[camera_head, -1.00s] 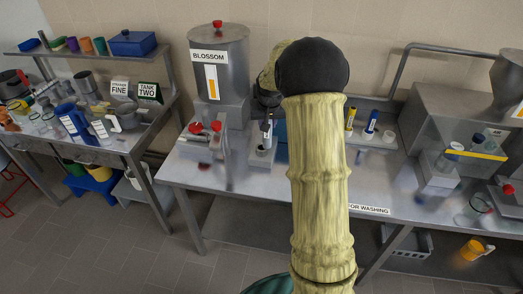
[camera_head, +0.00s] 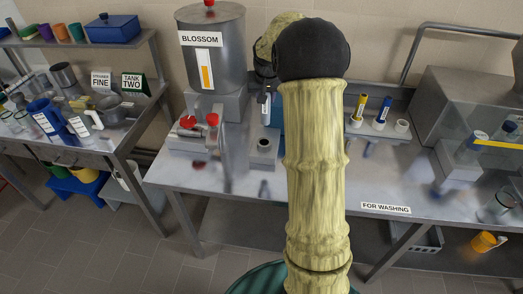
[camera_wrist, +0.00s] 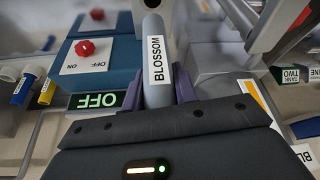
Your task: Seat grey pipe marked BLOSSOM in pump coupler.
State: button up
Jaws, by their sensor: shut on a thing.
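The grey pipe (camera_wrist: 153,28) marked BLOSSOM is between the fingers of my gripper (camera_wrist: 160,92) in the wrist view, its label facing the camera. My gripper is shut on it. In the head view the pipe (camera_head: 266,111) looks upright, above and behind a grey block (camera_head: 263,158) with a round, empty hole in its top. A blue box (camera_wrist: 110,52) with a red ON/OFF knob (camera_wrist: 86,48) and a lit OFF sign (camera_wrist: 97,100) lies beside the pipe in the wrist view. My arm covers most of that area in the head view. I cannot tell which part is the pump coupler.
A steel tank (camera_head: 212,60) labelled BLOSSOM stands left of my gripper, with red-knobbed fittings (camera_head: 188,122) below it. A rack (camera_head: 377,130) with yellow and blue tubes is to the right. The bench front near the FOR WASHING label (camera_head: 386,208) is clear.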

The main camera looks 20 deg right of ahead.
aim_at(265, 117)
jog(key=b+x, duration=0.1)
jog(key=x, duration=0.1)
jog(key=shift+w+a+f+b, duration=0.1)
jog(key=shift+f+b, duration=0.2)
jog(key=shift+f, duration=0.1)
jog(key=shift+f+p, duration=0.35)
jog(key=shift+f, duration=2.8)
jog(key=shift+f, duration=1.85)
